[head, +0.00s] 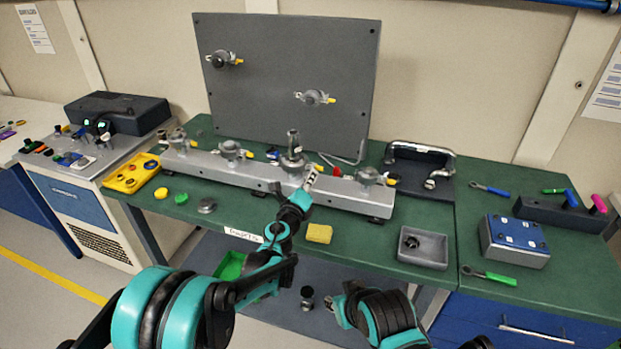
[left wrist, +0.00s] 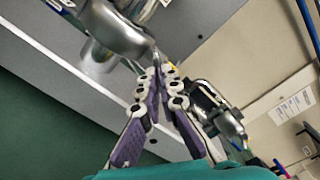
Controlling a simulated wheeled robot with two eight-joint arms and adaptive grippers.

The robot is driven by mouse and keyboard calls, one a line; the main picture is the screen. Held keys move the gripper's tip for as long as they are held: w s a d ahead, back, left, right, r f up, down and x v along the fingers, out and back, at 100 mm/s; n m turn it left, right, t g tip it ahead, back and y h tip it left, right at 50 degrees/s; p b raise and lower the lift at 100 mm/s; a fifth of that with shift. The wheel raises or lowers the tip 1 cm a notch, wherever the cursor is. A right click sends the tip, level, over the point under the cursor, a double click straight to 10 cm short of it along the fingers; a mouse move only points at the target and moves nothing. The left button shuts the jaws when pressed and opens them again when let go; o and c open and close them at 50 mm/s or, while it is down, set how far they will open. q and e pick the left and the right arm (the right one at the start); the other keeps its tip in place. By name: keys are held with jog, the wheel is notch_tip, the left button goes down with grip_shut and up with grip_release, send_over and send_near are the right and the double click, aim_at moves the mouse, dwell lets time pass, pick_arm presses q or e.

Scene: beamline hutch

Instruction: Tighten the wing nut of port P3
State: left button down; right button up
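The long grey manifold (head: 260,178) carries several clamped ports along its top; no port labels are readable. The third port from the left (head: 292,160) has a taller metal fitting on top. My left gripper (head: 314,172) is just right of this port, at clamp height. In the left wrist view its fingertips (left wrist: 162,73) are close together beside the silver clamp (left wrist: 120,35). A small yellow bit (left wrist: 173,65), possibly of a wing nut, shows at the tips. Whether the fingers hold it is hidden. My right arm (head: 380,315) is low at the front; its gripper's opening is unclear.
A grey panel (head: 290,80) with two more clamped ports stands behind. A yellow block (head: 319,233), a grey tray (head: 423,249) and a blue box (head: 513,241) are on the green table. A handled dark block (head: 420,170) stands right of the manifold. The table's front middle is fairly clear.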

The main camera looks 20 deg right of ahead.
pick_arm(q)
jog(key=shift+s, duration=0.1)
jog(key=c, duration=2)
grip_release()
jog(key=shift+c, duration=0.2)
jog(key=v, duration=1.2)
